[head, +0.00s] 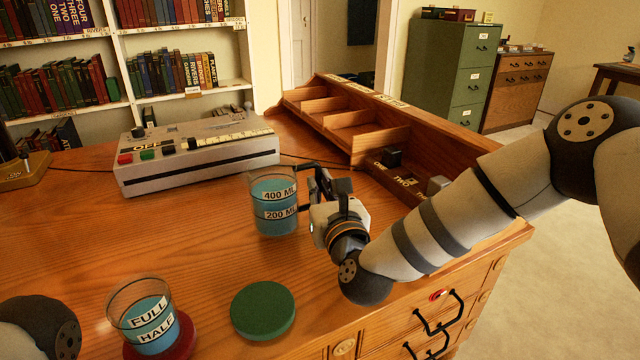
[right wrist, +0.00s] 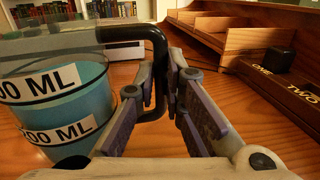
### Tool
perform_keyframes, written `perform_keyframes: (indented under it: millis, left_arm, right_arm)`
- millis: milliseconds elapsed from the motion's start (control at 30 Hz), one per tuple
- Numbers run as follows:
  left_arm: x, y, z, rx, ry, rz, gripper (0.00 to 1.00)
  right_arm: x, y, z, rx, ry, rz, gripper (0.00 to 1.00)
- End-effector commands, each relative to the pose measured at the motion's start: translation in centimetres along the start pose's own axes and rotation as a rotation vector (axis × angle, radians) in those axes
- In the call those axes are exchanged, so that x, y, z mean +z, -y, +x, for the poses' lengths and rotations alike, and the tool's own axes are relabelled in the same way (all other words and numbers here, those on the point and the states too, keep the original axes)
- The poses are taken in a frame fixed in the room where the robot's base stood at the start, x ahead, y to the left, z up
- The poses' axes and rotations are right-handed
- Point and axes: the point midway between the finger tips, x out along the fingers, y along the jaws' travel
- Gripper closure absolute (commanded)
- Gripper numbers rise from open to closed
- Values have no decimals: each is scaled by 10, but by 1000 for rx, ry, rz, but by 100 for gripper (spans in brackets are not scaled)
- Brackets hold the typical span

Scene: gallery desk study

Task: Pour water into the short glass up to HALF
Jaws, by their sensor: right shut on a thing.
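A clear measuring jug (head: 273,226) with "400 ML" and "200 ML" labels stands upright near the desk's middle, with blue water up around its upper label. It also fills the left of the right wrist view (right wrist: 85,108). My right gripper (head: 320,184) is shut on the jug's black handle (right wrist: 157,50), at the jug's right side. Whether the jug touches the desk is hard to tell. The short glass (head: 150,318), labelled "FULL" and "HALF", stands upright at the front left. Blue water shows in it up around the "FULL" label. My left gripper is out of view.
The short glass stands on a red coaster (head: 184,346). An empty green coaster (head: 262,311) lies to its right. A grey device with buttons (head: 200,158) is at the back left. A wooden compartment rack (head: 345,118) is behind my right arm. The desk between jug and glass is clear.

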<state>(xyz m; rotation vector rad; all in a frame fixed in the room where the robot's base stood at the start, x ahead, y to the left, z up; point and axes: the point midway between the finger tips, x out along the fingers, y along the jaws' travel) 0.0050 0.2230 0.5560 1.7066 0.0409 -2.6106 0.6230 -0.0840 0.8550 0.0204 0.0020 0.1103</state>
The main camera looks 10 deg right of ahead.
Motion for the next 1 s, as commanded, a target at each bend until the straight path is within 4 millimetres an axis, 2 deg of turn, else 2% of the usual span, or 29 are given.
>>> perform_keyframes:
  millis: [767, 800, 900, 1000]
  left_arm:
    - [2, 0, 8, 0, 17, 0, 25]
    - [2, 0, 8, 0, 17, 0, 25]
    - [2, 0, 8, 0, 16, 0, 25]
    - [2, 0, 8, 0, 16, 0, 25]
  right_arm:
    - [-12, 1, 0, -1, 2, 1, 100]
    - [-12, 1, 0, -1, 2, 1, 86]
    - [-11, 1, 0, -1, 2, 1, 67]
    - [-12, 0, 0, -1, 1, 0, 67]
